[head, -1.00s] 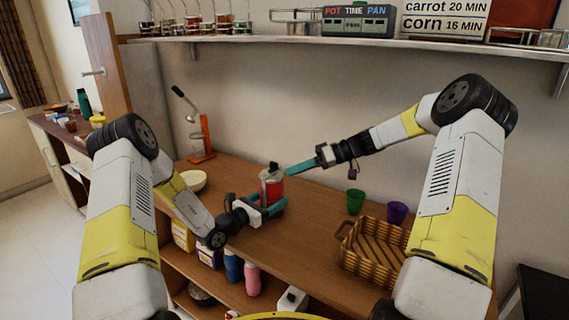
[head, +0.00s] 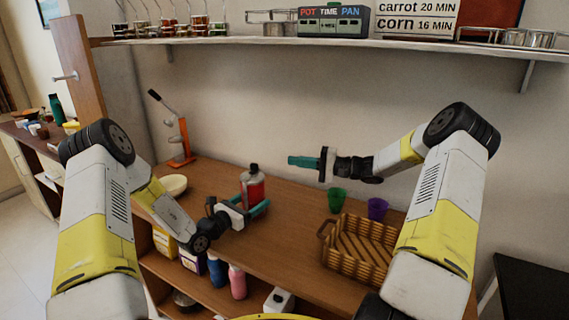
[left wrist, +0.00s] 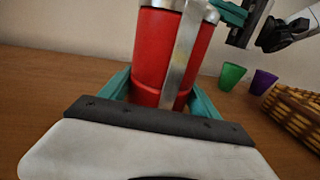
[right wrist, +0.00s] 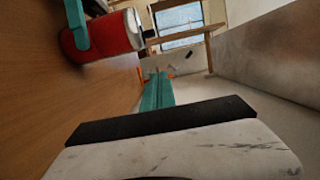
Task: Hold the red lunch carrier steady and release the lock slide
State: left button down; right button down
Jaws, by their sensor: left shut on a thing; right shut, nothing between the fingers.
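The red lunch carrier (head: 252,190) stands upright on the wooden counter, with a grey metal top. My left gripper (head: 262,208) is shut around its lower body, one finger on each side. In the left wrist view the red carrier (left wrist: 157,50) has a metal strip (left wrist: 182,55) running down its side; its top is cut off, so the lock slide's state cannot be told. My right gripper (head: 290,161) is shut and empty, above the counter to the right of the carrier and apart from it. In the right wrist view its fingers (right wrist: 157,90) are together, with the carrier (right wrist: 105,35) at upper left.
A green cup (head: 336,199), a purple cup (head: 377,208) and a wicker basket (head: 325,232) stand to the right. A pale bowl (head: 173,185) and an orange press (head: 184,140) stand to the left. A wall shelf (head: 300,42) runs above. Bottles stand on the shelf below.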

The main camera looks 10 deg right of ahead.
aim_at(259, 176)
jog(key=a, duration=1)
jog(key=shift+a, duration=0.2)
jog(key=shift+s+a, duration=0.6)
jog(key=shift+s, duration=0.25)
jog(key=shift+s+a, duration=0.6)
jog(key=shift+s, duration=0.2)
